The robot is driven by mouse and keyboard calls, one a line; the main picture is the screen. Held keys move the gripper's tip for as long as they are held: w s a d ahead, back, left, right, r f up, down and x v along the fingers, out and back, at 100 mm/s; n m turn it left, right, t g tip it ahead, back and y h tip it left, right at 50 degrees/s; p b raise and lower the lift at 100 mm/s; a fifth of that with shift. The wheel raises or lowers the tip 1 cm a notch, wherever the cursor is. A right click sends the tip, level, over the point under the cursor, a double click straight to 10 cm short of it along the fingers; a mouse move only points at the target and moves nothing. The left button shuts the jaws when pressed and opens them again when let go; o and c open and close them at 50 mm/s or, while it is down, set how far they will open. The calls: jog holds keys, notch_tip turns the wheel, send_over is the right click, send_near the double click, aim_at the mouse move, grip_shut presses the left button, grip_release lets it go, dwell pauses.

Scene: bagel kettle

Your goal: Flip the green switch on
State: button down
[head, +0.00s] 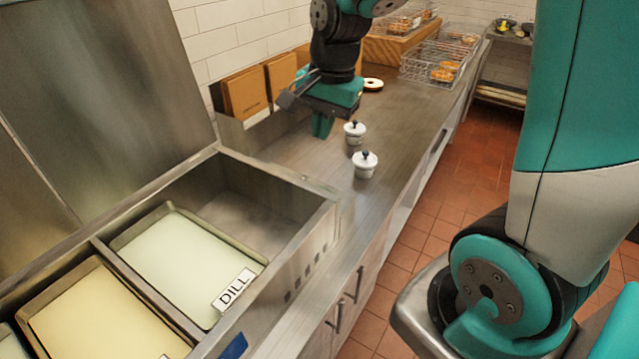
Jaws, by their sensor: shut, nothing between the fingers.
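My gripper (322,128) hangs over the steel counter, with its teal fingers pointing down and together. Nothing shows between them. It is left of two small white lidded pots with dark knobs and in front of brown boards at the wall. I cannot make out a green switch in this view. My gripper and arm hide part of the counter and wall behind them.
The nearer white pot (365,165) and the farther white pot (355,132) stand right of my gripper. A bagel (373,84) and wire baskets (437,62) are farther back. A steel bin with a DILL tray (190,262) is at front left. Bare counter (300,158) lies between.

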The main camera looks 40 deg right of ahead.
jog(key=shift+w+d+f+m, duration=0.2)
jog(key=shift+w+d+m, duration=0.05)
jog(key=shift+d+m, duration=0.25)
jog(key=shift+w+d+f+m, duration=0.15)
jog(key=shift+w+d+m, duration=0.05)
jog(key=shift+d+m, duration=0.25)
jog(key=f, duration=0.4)
jog(key=w+f+p, duration=0.1)
jog(key=f, duration=0.9)
jog(key=shift+w+a+p, duration=0.3)
jog(key=shift+p, duration=0.1)
